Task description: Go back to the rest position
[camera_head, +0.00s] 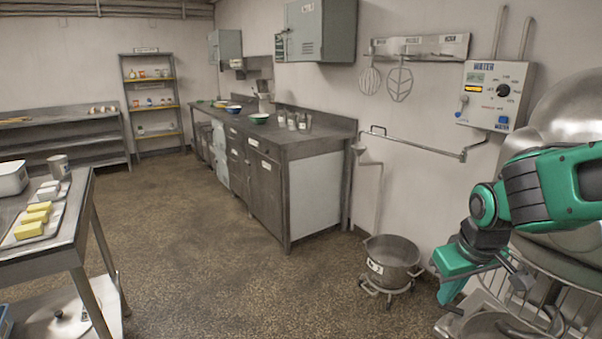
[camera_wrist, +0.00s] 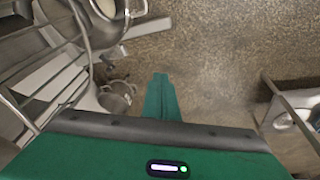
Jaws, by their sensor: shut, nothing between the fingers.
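My arm reaches in from the right edge in the head view, in front of the large metal mixer (camera_head: 570,105). My gripper hangs low beside the mixer's wire guard, and its fingers are hard to make out there. In the wrist view my gripper (camera_wrist: 161,85) shows as green fingers close together in the middle, pointing out over the brown floor. Nothing is between them.
A metal bowl on a wheeled stand (camera_head: 392,258) is left of my gripper. A water panel (camera_head: 495,95) hangs on the wall. A counter (camera_head: 290,145) runs along the wall. A table (camera_head: 75,215) with yellow blocks stands left. The middle floor is clear.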

